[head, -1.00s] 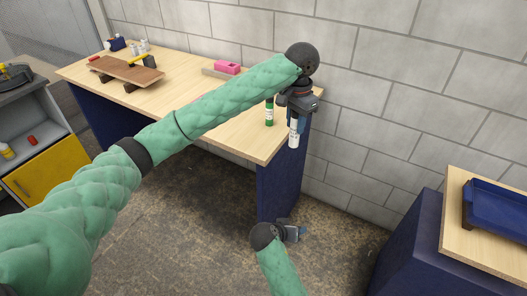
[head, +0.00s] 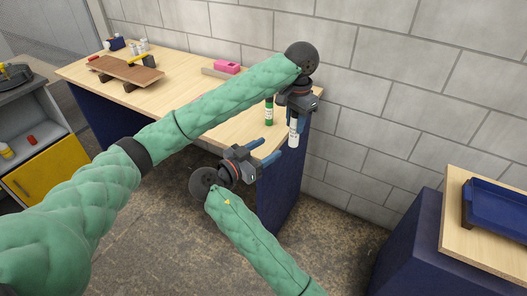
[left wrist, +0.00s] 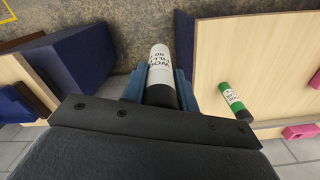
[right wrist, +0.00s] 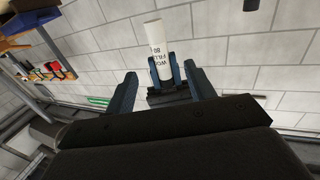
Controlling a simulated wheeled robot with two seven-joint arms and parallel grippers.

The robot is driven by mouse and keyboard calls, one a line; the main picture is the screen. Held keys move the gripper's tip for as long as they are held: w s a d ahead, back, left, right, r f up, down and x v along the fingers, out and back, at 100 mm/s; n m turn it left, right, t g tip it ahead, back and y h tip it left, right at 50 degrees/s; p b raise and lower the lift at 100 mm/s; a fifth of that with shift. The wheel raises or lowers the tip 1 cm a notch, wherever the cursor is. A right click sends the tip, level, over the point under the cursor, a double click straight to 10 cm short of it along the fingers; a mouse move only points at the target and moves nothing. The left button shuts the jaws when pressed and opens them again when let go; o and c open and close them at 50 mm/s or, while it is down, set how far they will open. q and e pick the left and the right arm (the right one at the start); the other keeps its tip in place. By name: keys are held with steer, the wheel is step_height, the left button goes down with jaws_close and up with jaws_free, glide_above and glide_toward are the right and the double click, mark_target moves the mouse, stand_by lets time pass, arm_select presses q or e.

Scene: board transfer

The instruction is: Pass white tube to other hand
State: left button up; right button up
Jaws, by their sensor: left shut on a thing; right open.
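The white tube (head: 293,131), with dark print and a dark end, is held upright off the right end of the wooden table. My left gripper (head: 297,115) is shut on it. In the left wrist view the tube (left wrist: 160,68) sits between the blue fingers (left wrist: 160,92). My right gripper (head: 272,152) is open and empty, below and left of the tube in the head view, its fingers pointing toward it. In the right wrist view the tube (right wrist: 156,42) stands beyond the open right fingers (right wrist: 163,90), with the left fingers around its lower part in that picture.
A green tube (head: 269,112) stands on the wooden table (head: 210,135) near its right end. A pink block (head: 227,67) and a brown board (head: 125,70) are farther back. A blue tray (head: 500,207) lies on another table at right. Open floor lies between the tables.

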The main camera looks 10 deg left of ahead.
mark_target(290, 136)
steer(key=x, duration=1.1)
steer(key=shift+w+d+f, duration=0.1)
steer(key=shift+w+d, duration=0.15)
steer(key=c, duration=1.1)
arm_select(q)
steer(key=o, duration=1.1)
